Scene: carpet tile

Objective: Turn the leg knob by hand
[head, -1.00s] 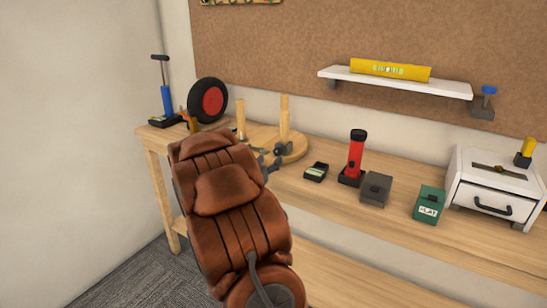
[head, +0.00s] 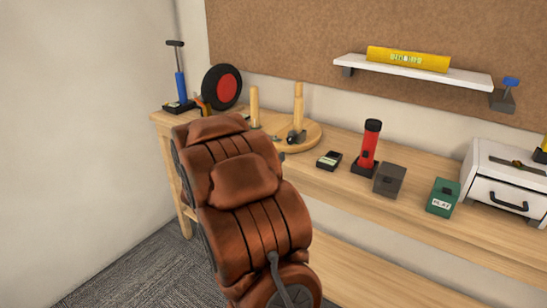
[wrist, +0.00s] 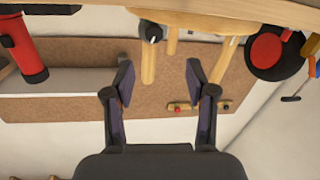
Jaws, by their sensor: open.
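A round wooden stool (head: 312,136) lies upside down on the bench, its legs pointing up. A dark knob (head: 296,137) sits low on the right leg (head: 298,105). In the wrist view, which is upside down, the dark knob with a pale face (wrist: 150,32) is on a leg just beyond my left-hand finger. My gripper (wrist: 161,75) is open, with nothing between its fingers, and apart from the knob. In the head view my brown arm hides the gripper.
A black wheel with red hub (head: 222,87) and a blue pump (head: 181,88) stand left of the stool. A red flashlight (head: 369,144), a grey box (head: 389,180) and a green box (head: 442,196) stand to the right. A shelf (head: 420,72) hangs above.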

